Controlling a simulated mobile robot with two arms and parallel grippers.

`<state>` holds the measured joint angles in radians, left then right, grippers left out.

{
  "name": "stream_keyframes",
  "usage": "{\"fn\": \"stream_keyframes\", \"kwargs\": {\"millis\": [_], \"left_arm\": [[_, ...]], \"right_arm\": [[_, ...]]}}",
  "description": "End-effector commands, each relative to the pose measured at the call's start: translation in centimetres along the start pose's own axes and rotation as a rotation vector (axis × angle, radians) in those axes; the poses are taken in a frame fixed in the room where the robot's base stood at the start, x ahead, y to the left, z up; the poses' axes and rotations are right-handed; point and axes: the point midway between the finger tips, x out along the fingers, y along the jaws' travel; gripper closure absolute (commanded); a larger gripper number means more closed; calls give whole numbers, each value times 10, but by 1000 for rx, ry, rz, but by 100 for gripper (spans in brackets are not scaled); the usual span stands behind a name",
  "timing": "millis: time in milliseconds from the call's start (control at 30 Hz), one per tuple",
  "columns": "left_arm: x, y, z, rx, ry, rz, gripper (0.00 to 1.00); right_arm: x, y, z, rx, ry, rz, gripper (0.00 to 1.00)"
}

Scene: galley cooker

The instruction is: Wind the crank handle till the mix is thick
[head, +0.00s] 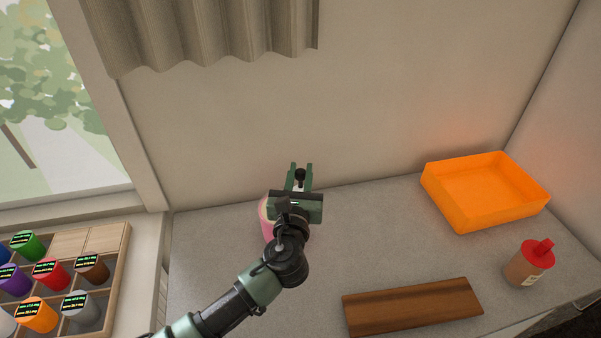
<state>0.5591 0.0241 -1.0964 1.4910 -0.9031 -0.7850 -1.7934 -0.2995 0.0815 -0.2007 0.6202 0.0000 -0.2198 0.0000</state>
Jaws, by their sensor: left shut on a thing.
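My left gripper (301,174) reaches in from the bottom left to the back of the grey counter. It is shut on a small black knob (300,175), which looks like the crank handle's grip. A pink container (266,225) stands below and left of the gripper, mostly hidden behind my wrist; a pale rim shows at its top. The rest of the crank and the mix inside cannot be made out. My right gripper is not in view.
An orange tray (461,218) stands at the back right. A brown bottle with a red cap (524,268) is at the right. A wooden board (412,307) lies in front. A wooden rack (117,262) of several coloured cups is at the left. The counter between is clear.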

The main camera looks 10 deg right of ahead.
Motion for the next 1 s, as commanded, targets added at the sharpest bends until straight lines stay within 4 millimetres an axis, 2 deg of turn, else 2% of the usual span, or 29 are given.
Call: {"fn": "stream_keyframes", "kwargs": {"millis": [367, 633, 833, 1000], "left_arm": [[-4, -2, 1, 4, 1, -106, 100], [-14, -8, 0, 6, 1, -326, 100], [-24, -12, -3, 6, 1, -516, 100], [-31, -13, -6, 5, -1, -664, 100]], "right_arm": [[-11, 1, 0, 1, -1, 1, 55], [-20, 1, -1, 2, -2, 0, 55], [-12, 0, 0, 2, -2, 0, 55], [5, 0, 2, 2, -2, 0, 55]]}}
